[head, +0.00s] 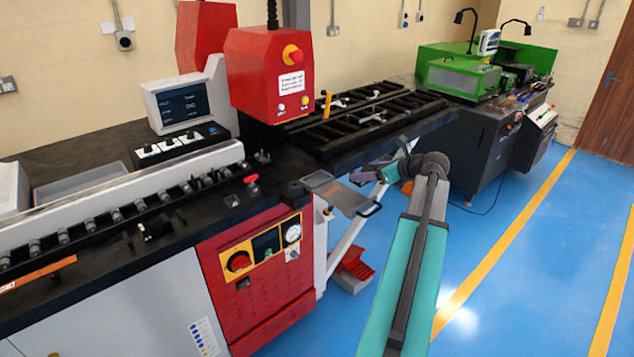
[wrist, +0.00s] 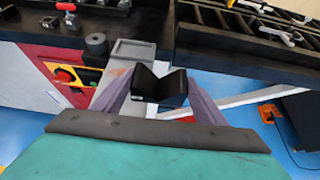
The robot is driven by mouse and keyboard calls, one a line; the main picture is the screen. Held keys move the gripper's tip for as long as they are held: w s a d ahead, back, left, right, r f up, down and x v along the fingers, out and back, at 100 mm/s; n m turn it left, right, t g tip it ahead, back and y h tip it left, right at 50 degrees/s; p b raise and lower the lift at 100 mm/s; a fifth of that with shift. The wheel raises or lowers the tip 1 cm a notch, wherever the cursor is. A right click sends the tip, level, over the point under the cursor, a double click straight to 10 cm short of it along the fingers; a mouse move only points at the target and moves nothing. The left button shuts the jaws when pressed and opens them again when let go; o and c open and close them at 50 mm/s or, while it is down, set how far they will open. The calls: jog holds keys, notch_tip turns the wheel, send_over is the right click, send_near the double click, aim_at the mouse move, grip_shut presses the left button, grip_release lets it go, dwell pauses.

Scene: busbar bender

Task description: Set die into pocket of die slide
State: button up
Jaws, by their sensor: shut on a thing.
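My gripper (wrist: 158,92) is shut on a black die (wrist: 160,86) with a V-shaped notch on top, held between its two grey-purple fingers in the wrist view. A grey plate that looks like the die slide (wrist: 134,48) lies just beyond and left of the die. In the head view this slide (head: 347,194) sticks out from the front of the red machine, with a dark handle at its outer end. My gripper (head: 390,172) is right of it there, and the die cannot be made out. I cannot clearly see the pocket; the die and fingers cover part of the slide in the wrist view.
A dark cylinder (wrist: 96,43) stands beside the slide. The red press head (head: 270,75) rises above the black bench, and a black slotted table (head: 375,118) extends behind. A red foot pedal (head: 354,267) is on the floor. Blue floor at right is open.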

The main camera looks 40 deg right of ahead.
jog(key=shift+r, duration=0.1)
jog(key=w+a, duration=0.2)
jog(key=a, duration=0.1)
jog(key=w+a, duration=0.2)
jog(key=a, duration=0.1)
jog(key=w+a, duration=0.2)
jog(key=a, duration=0.1)
jog(key=shift+w+a, duration=0.15)
jog(key=shift+w, duration=0.25)
jog(key=w+a+p, duration=0.1)
jog(key=w+a, duration=0.5)
jog(key=a, duration=0.6)
jog(key=shift+a+r, duration=0.25)
jog(key=shift+r, duration=0.1)
jog(key=shift+w+d, duration=0.1)
jog(key=d+p, duration=0.1)
jog(key=d, duration=0.4)
jog(key=w+d+f+p, duration=0.1)
jog(key=d, duration=0.4)
jog(key=w+d+p, duration=0.1)
jog(key=d+p, duration=0.1)
jog(key=d, duration=0.3)
jog(key=shift+w+d+f, duration=0.2)
jog(key=shift+w, duration=0.05)
jog(key=shift+d, duration=0.15)
jog(key=shift+f, duration=0.15)
